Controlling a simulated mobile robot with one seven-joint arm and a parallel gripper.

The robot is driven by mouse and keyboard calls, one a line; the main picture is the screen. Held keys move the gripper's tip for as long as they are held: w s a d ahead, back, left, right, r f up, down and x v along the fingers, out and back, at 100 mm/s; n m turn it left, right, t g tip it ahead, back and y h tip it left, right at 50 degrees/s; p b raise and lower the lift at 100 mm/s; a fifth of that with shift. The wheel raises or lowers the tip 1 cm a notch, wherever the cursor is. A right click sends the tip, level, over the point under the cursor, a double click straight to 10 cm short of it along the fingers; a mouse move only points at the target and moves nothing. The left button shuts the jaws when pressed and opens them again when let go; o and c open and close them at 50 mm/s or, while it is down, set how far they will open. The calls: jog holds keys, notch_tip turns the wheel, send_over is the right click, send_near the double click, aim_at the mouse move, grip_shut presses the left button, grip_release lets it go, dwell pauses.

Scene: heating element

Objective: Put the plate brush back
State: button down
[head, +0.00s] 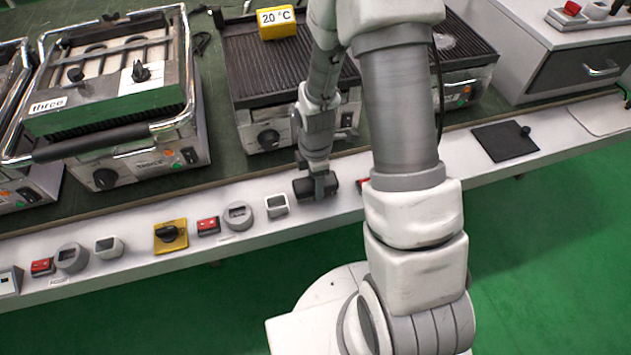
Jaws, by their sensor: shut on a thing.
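My gripper (316,186) points down at the white front ledge, in front of the middle grill. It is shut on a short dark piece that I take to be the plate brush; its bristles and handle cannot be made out. The jaws hide most of it, and I cannot tell whether it touches the ledge. A flat black square (500,142) with a small round knob at its right edge lies on the ledge to the right; I cannot tell what it is.
The middle grill (262,68) carries a yellow "20 °C" sign (276,20). The grill marked "three" (115,90) stands left. Switches, gauges and a yellow dial panel (170,236) line the ledge. A drawer cabinet (575,55) stands back right. My arm hides part of the ledge.

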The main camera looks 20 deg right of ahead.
jog(key=shift+f, duration=0.2)
jog(key=shift+c, duration=0.8)
grip_release()
jog(key=shift+r, duration=0.1)
jog(key=s+r+m+t+p, duration=0.3)
jog(key=r+m, duration=0.4)
jog(key=r, duration=1.9)
jog(key=s+r+m+t+p, duration=0.1)
jog(key=s+r+m+t, duration=0.1)
jog(key=s+r+m, duration=0.9)
jog(key=shift+r+t, duration=0.15)
jog(key=shift+t, duration=0.15)
